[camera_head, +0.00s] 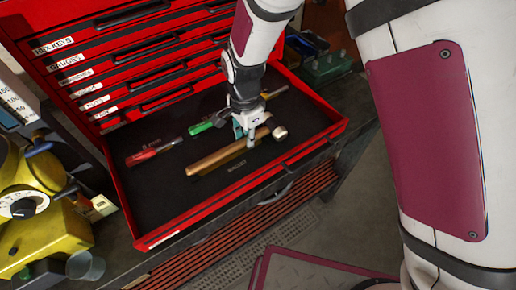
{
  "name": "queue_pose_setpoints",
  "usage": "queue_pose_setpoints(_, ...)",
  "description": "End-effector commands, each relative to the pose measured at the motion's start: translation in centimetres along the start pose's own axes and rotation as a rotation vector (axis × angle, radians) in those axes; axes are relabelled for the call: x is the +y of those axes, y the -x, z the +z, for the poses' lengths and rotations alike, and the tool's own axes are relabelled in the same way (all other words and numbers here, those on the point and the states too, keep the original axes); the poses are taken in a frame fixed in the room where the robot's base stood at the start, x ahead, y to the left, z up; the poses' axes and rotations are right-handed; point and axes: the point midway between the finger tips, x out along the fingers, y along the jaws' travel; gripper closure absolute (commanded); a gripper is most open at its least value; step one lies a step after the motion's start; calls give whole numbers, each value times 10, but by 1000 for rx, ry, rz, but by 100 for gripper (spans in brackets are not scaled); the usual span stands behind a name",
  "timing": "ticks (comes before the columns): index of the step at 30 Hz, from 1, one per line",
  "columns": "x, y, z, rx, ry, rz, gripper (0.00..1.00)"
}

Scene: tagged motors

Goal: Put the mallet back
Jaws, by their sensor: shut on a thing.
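The mallet has a wooden handle (212,158) and a metal-looking head (279,131). It lies in or just above the open red drawer (145,238), handle to the left and head to the right. My gripper (251,143) comes down from above and is shut on the mallet's handle near the head. I cannot tell whether the mallet touches the drawer floor.
A red-handled tool (153,151) and a green-handled tool (203,126) lie farther back in the drawer. The closed labelled drawers (130,55) rise behind. A yellow machine (45,200) stands at the left. The drawer floor in front is clear.

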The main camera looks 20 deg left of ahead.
Motion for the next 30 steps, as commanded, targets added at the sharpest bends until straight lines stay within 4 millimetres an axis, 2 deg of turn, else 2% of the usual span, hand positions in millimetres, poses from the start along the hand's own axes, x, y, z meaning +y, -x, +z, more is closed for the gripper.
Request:
queue_pose_setpoints(9, -1, -2, 0, 0, 1, -2, 100)
queue_pose_setpoints(10, -1, -2, 0, 0, 1, -2, 77)
queue_pose_setpoints(13, 0, -2, 0, 0, 0, -2, 56)
queue_pose_setpoints(23, 1, -3, 0, 0, 0, 1, 56)
queue_pose_setpoints(30, 13, 16, 0, 0, 1, -1, 56)
